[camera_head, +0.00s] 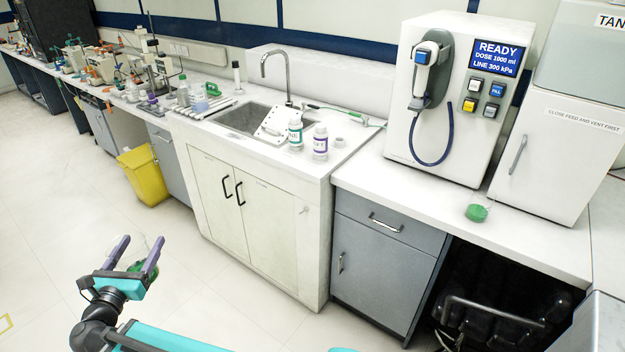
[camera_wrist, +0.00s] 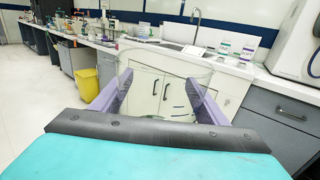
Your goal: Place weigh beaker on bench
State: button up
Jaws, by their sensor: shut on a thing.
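My gripper (camera_head: 138,246) is at the lower left in the head view, raised over the floor in front of the sink cabinet. It is shut on the weigh beaker, a clear, thin vessel with green low down (camera_head: 137,266). In the wrist view the clear beaker (camera_wrist: 160,72) stands between the two purple fingers; its outline is faint. The bench (camera_head: 375,185) is the white worktop along the wall, apart from the beaker and to its right. A small green object (camera_head: 477,212), perhaps in a clear vessel, sits on this worktop.
A white dispenser (camera_head: 455,125) reading READY and a white cabinet (camera_head: 560,160) stand on the right worktop. Two labelled bottles (camera_head: 320,142) stand by the sink (camera_head: 245,118). Glassware crowds the far-left bench. A yellow bin (camera_head: 145,175) stands on the floor. The worktop before the dispenser is largely clear.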

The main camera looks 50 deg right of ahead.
jog(key=shift+s+a, duration=0.1)
jog(key=s+d+r+m+g+h+p, duration=0.1)
jog(key=s+d+m+g, duration=0.2)
jog(key=d, duration=1)
jog(key=s+d+r+m+g+h+p, duration=0.1)
jog(key=s+d+g, duration=0.3)
jog(key=d, duration=1)
jog(key=s+d+r+m+g+h+p, duration=0.15)
jog(key=s+d, duration=0.25)
jog(key=d, duration=0.9)
jog(key=s+d+r+m+g+p, duration=0.1)
jog(key=s+d+m+g, duration=0.2)
jog(key=s+d, duration=0.9)
jog(key=s+d+r+m+g+p, duration=0.1)
jog(key=s+d+g, duration=0.4)
jog(key=s+d, duration=0.7)
jog(key=s+m+y+p, duration=0.1)
jog(key=s+m, duration=0.1)
jog(key=s, duration=0.6)
jog(key=shift+d, duration=0.2)
jog(key=shift+d+f+g+b, duration=0.2)
jog(key=shift+g+b, duration=0.05)
jog(key=shift+b, duration=0.6)
jog(key=shift+w+d+f+b, duration=0.15)
jog(key=shift+d+b, duration=0.15)
jog(key=shift+b, duration=0.8)
